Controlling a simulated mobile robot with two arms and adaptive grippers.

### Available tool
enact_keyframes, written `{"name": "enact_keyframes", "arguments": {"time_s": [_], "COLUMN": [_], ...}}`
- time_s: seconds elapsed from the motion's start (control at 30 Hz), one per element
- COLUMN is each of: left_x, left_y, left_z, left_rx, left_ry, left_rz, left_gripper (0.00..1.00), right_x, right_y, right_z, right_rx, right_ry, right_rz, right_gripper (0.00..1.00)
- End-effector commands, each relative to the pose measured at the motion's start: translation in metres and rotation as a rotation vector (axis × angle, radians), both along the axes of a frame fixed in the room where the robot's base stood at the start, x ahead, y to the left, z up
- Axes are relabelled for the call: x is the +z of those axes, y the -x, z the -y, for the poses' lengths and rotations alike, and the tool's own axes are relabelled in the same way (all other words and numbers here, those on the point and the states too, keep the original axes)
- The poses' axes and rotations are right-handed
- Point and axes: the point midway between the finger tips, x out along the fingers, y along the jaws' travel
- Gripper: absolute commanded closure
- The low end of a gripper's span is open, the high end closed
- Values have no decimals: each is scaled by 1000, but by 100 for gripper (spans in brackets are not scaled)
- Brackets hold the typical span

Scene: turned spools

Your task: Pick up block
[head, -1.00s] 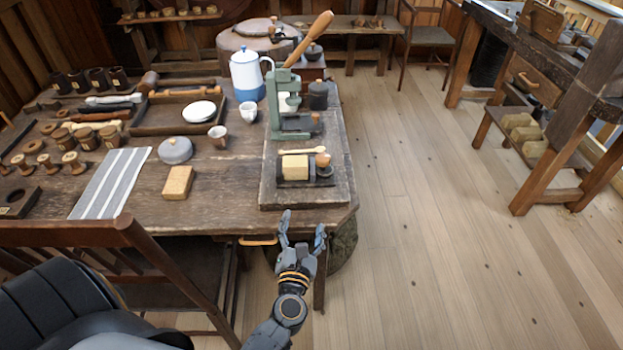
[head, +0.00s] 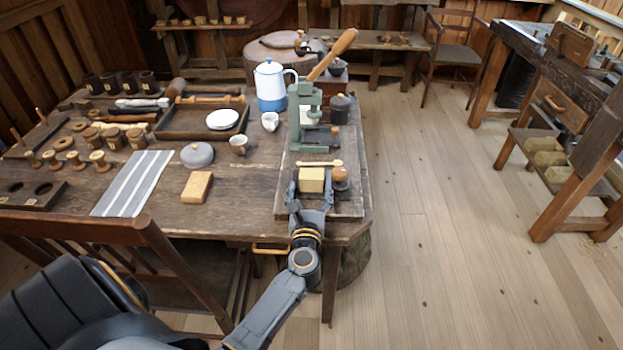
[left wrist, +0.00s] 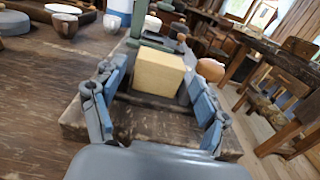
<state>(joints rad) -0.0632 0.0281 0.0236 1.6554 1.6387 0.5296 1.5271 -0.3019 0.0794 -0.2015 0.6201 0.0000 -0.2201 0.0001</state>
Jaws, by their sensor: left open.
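A pale wooden block (head: 312,180) sits on the board (head: 347,207) at the table's right end. It also shows in the left wrist view (left wrist: 158,72), between my fingers and slightly beyond their middle. My left gripper (head: 310,193) is open, with one finger at each side of the block. Gaps show beside the block in the left wrist view, so the fingers are not closed on it. The block's lower front is partly hidden by the gripper in the head view. My right gripper is not in view.
A round-topped wooden piece (head: 340,175) stands close right of the block. A wooden spoon (head: 320,163) lies behind it, and a green press (head: 303,115) stands further back. A tan brick-like piece (head: 197,187) lies to the left. A chair (head: 150,235) stands in front.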

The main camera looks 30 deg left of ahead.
Motion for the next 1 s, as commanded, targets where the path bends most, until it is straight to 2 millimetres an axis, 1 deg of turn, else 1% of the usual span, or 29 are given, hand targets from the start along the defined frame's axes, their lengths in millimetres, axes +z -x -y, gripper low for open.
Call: {"name": "enact_keyframes", "arguments": {"time_s": [0.03,0.1,0.2,0.3,0.5,0.57,0.6,0.73,1.0], "left_x": [5,5,3,3,2,2,2,2,5], "left_y": [-9,-19,-28,-32,-32,-32,-32,-32,-32], "left_z": [-4,-9,-15,-18,-18,-18,-18,-18,-17], "left_rx": [-1,-1,-1,-1,0,0,0,0,0], "left_ry": [-4,-2,-1,-1,0,0,0,0,-1], "left_rz": [1,1,0,-1,0,0,0,0,1], "left_gripper": [26,26,26,26,26,37,45,71,72], "right_x": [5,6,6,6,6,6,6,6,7], "right_y": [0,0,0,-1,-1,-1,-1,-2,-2], "right_z": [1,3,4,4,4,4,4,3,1], "right_rx": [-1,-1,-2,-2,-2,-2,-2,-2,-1], "right_ry": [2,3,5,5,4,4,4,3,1], "right_rz": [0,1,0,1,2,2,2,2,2], "right_gripper": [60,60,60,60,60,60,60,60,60]}}
